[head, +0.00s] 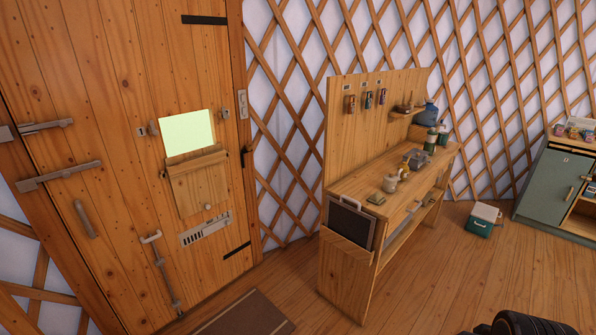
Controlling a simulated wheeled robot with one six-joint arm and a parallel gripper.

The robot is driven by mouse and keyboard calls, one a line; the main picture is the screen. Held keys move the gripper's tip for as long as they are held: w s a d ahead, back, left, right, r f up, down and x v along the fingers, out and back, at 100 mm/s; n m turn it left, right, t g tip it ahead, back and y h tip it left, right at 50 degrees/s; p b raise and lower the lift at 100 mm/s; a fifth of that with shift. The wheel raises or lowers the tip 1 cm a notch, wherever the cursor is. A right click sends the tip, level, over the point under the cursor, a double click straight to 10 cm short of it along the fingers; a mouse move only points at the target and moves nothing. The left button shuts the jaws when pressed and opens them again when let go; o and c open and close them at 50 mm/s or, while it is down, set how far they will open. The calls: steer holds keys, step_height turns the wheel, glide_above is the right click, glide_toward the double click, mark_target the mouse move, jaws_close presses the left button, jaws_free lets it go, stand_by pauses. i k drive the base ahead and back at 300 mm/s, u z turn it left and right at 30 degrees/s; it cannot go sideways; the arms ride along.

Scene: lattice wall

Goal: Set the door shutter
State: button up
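The wooden door (120,130) stands at the left, set in the lattice wall. A bright pale-green window opening (187,132) shows in its upper middle. The door shutter (198,186), a wooden panel with a small pale knob near its lower edge, sits directly below the opening and leaves most of it uncovered. Small metal fittings sit on both sides of the opening. My gripper's fingers are not in view; only a dark rounded part, likely of my arm, shows at the bottom right, far from the door.
A wooden workbench (347,270) with bottles and small items stands right of the door. A green-and-white box (482,220) and a green cabinet (548,185) are farther right. A brown mat (243,316) lies before the door.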

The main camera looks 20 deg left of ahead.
mark_target(195, 192)
steer(key=u, duration=0.2)
steer(key=i, duration=1.3)
steer(key=u, duration=1.5)
steer(key=i, duration=0.9)
steer(key=u, duration=1.25)
steer(key=i, duration=0.35)
steer(key=u, duration=0.15)
